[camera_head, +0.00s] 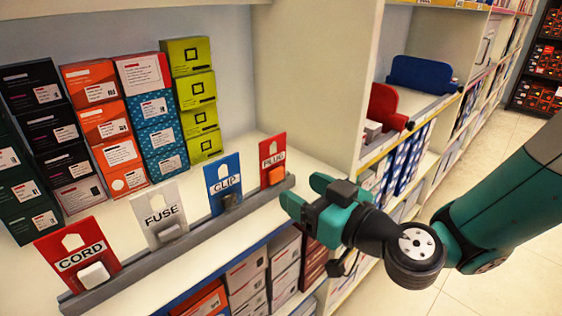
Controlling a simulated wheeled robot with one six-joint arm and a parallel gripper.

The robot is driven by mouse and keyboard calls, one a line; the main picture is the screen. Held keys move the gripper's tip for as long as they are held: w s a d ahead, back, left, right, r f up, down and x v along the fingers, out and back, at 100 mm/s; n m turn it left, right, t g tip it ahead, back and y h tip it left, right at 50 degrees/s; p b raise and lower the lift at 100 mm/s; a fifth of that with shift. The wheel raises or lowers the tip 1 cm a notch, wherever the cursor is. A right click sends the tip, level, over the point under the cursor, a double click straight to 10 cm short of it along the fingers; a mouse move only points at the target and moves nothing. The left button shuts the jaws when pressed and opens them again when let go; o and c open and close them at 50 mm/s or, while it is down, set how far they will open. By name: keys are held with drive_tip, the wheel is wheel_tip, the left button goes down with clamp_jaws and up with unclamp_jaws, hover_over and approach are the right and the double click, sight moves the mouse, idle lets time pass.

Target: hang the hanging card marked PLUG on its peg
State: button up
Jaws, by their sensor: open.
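Several cards with hang holes stand upright along a grey strip (165,262) on the shelf: a red CORD card (72,240), a white FUSE card (150,195), a blue CLIP card (222,172) and a red card (272,150) whose small label I cannot read surely. Each has a small block on its front. My gripper (303,192) is open, with nothing seen between its fingers, just right of and below the unreadable red card, apart from it.
Stacked black, orange, blue and lime boxes (200,117) stand behind the cards. A white upright panel (310,85) divides this bay from the bay on the right, which holds a red (385,105) and a blue item (420,75). The floor (490,150) is clear at right.

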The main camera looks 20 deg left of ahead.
sight(280, 178)
drive_tip(key=p+x, duration=0.4)
drive_tip(key=shift+w+a+r, duration=0.1)
drive_tip(key=shift+a+r, duration=0.05)
drive_tip(key=shift+a, duration=0.2)
drive_tip(key=shift+w+a+f+p, duration=0.15)
drive_tip(key=shift+w+a+p, duration=0.05)
drive_tip(key=shift+a+p, duration=0.2)
drive_tip(key=shift+w+a+f+p, duration=0.15)
drive_tip(key=shift+a+p, duration=0.15)
drive_tip(key=shift+a, duration=0.1)
drive_tip(key=shift+c, duration=1.3)
drive_tip(key=shift+r+p, duration=1.3)
drive_tip(key=shift+r, duration=1)
drive_tip(key=shift+s+d+f+b, duration=0.2)
drive_tip(key=shift+d+b, duration=0.4)
drive_tip(key=shift+b, duration=0.4)
drive_tip(key=r+b+v, duration=0.2)
drive_tip(key=b+v, duration=0.6)
drive_tip(key=shift+s+d, duration=0.2)
drive_tip(key=shift+d, duration=0.15)
